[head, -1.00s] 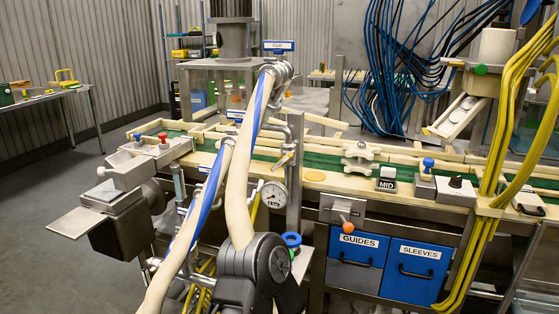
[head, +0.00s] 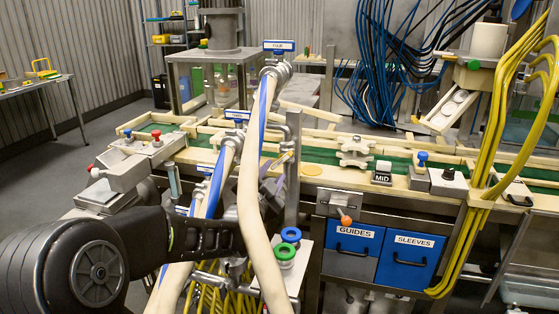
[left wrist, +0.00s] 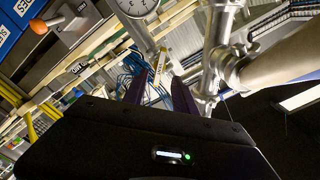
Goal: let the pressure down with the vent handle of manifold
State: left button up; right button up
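The manifold's pipes (head: 294,150) stand behind two thick cream hoses in the head view. A slim yellowish handle (head: 284,159), which looks like the vent handle, shows beside the upright pipe. My left gripper (head: 268,190) is partly hidden by a hose, just below that handle. In the left wrist view, the left gripper's two dark purple fingers (left wrist: 160,92) are apart, with nothing held. The handle (left wrist: 159,66) appears beyond their tips, between them; I cannot tell any contact. The pressure gauge (left wrist: 137,5) is cut off at the top edge. The right gripper is not in view.
The cream hose (head: 257,200) crosses in front of my left gripper. Blue and green ring wheels (head: 287,243) stand just right of it. An orange-knobbed lever (head: 345,219) sits above blue GUIDES (head: 353,255) and SLEEVES (head: 408,262) bins. Yellow cables (head: 490,180) hang at right.

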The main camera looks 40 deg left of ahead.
aim_at(280, 163)
pick_arm(q)
jog(key=shift+w, duration=0.1)
jog(key=p+x, duration=0.2)
jog(key=x, duration=0.5)
jog(key=shift+w+a+f, duration=0.1)
jog(key=shift+w+a, duration=0.05)
jog(key=shift+w, duration=0.15)
grip_shut()
dwell(0.4)
